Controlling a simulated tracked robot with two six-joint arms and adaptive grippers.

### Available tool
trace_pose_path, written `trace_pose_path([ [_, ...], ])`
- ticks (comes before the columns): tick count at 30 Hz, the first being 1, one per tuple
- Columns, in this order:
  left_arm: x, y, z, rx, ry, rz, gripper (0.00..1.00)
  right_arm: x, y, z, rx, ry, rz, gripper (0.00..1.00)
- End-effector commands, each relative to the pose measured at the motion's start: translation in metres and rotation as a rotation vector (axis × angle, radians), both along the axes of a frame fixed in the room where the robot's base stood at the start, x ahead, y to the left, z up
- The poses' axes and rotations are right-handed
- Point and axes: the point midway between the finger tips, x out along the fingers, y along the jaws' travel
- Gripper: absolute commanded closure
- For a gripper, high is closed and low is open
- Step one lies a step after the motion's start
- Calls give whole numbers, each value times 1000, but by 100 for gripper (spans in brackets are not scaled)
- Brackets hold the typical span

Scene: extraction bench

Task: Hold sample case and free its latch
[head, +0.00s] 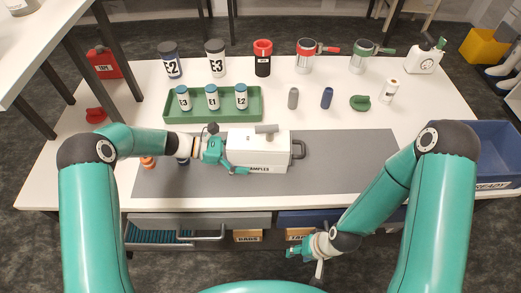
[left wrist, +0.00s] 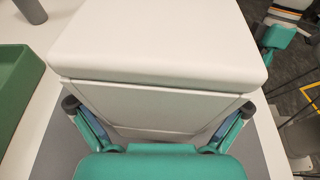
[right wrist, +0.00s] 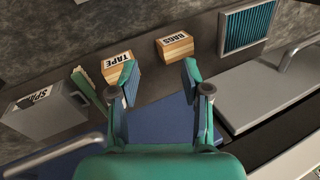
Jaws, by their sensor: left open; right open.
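The white sample case (head: 258,143), lettered SAMPLES on its front, sits on the grey mat. A dark handle (head: 299,149) is on its right end and a grey cylindrical piece (head: 266,128) is at its top back edge. I cannot make out the latch clearly. My left gripper (head: 222,156) is open at the case's left end. In the left wrist view the case (left wrist: 155,45) fills the middle, with the fingers spread to either side of it; contact is unclear. My right gripper (head: 303,249) is open and empty, low in front of the bench, away from the case.
A green tray (head: 170,115) with several labelled jars stands behind the case. Mugs, bottles and small items line the back. The mat (head: 345,160) right of the case is clear.

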Motion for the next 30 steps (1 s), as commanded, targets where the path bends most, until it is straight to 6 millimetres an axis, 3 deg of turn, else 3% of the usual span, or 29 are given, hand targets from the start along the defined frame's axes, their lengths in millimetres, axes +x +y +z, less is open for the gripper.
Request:
trace_pose_path([
  [7,-1,-22,-9,0,2,-2,0,0,0,-11,0,0,0,52],
  [19,0,-25,-9,1,2,0,0,0,0,-11,0,0,0,52],
  [27,-1,-25,-9,0,2,0,45,0,0,-11,0,0,0,52],
  [30,0,-25,-9,1,2,0,49,0,0,-11,0,0,0,52],
])
